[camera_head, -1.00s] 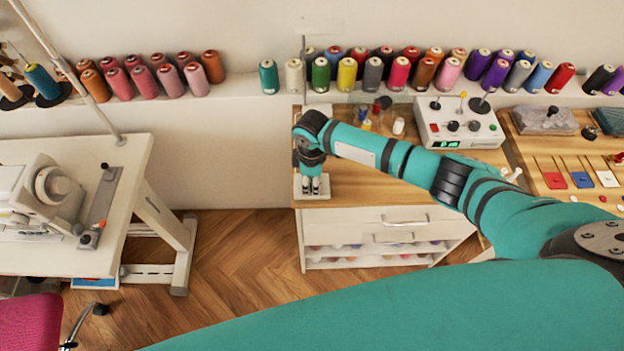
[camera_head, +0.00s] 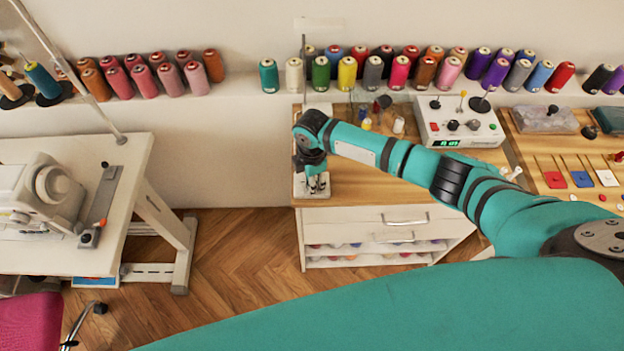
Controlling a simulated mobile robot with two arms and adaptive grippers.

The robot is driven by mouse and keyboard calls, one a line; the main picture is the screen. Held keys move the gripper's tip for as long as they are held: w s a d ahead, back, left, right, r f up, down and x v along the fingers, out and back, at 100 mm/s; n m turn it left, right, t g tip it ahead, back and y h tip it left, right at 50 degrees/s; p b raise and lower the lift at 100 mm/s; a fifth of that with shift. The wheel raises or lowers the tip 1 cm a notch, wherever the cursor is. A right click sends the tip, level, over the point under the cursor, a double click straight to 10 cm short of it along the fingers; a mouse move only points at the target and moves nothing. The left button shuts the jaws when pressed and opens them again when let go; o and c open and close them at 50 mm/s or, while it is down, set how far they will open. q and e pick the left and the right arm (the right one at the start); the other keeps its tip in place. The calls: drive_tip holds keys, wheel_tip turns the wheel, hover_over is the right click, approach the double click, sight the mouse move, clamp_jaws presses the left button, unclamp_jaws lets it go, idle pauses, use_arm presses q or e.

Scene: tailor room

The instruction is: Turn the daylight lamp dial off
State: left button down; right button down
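A white base plate (camera_head: 300,188) sits at the front left corner of the wooden worktop, with a thin upright pole (camera_head: 303,75) behind it. I take these for the daylight lamp. My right arm comes in from the right, and its gripper (camera_head: 317,184) points down at the white base. The dial cannot be made out; the gripper covers most of the base. The fingers are too small to tell whether they are open or shut on something. My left gripper is not in view.
A white control box (camera_head: 478,142) with knobs and a green display stands on the worktop (camera_head: 370,187). Small jars (camera_head: 399,125) stand behind my forearm. Thread spools (camera_head: 347,72) line the back ledge. A sewing machine (camera_head: 40,190) is at the left, with open floor (camera_head: 240,250) between.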

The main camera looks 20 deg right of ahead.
drive_tip(key=shift+w+r, duration=0.1)
drive_tip(key=c, duration=1)
unclamp_jaws()
wheel_tip(320, 180, up, 12)
drive_tip(key=shift+a, duration=0.1)
